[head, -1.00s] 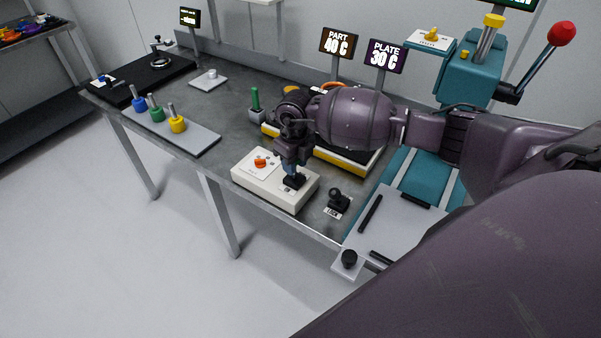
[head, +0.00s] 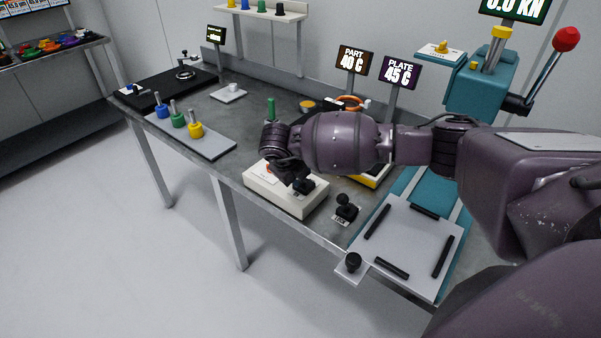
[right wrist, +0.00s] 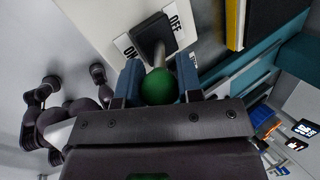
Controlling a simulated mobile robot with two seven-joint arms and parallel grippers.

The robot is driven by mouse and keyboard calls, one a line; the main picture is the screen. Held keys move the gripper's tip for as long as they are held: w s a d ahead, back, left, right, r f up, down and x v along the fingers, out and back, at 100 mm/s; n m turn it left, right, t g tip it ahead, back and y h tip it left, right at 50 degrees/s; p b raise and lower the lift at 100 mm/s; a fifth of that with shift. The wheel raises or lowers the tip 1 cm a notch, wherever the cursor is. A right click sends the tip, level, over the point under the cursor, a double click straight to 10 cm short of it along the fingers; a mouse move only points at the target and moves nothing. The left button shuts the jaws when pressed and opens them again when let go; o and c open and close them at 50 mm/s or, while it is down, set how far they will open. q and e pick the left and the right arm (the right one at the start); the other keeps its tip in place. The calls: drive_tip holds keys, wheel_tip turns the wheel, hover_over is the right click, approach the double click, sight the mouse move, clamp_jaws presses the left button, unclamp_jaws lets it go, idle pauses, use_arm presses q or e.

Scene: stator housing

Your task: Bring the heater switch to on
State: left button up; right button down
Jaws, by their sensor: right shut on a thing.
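The heater switch sits on a cream box (head: 285,203) at the front edge of the bench. In the right wrist view its dark base (right wrist: 151,33) lies between an ON label (right wrist: 130,52) and an OFF label (right wrist: 174,22). A metal lever with a green ball knob (right wrist: 160,87) rises from it. My right gripper (right wrist: 161,80) is shut on the knob, with a blue finger on each side. In the head view my right gripper (head: 297,178) is over the box and hides the knob. The plate display (head: 399,72) reads 45 C. My left gripper is not in view.
The part display (head: 352,62) reads 40 C. A black lever (head: 345,204) stands right of the box. A teal press (head: 478,82) with a red-knobbed handle stands at the right. A tray with several coloured pegs (head: 190,134) lies to the left.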

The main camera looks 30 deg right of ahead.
drive_tip(key=shift+a+h, duration=0.2)
drive_tip(key=shift+h, duration=0.1)
idle(0.4)
drive_tip(key=c, duration=0.8)
unclamp_jaws()
drive_tip(key=v, duration=1)
drive_tip(key=shift+s+a+r, duration=0.2)
drive_tip(key=shift+s+r, duration=0.05)
drive_tip(key=shift+r, duration=0.05)
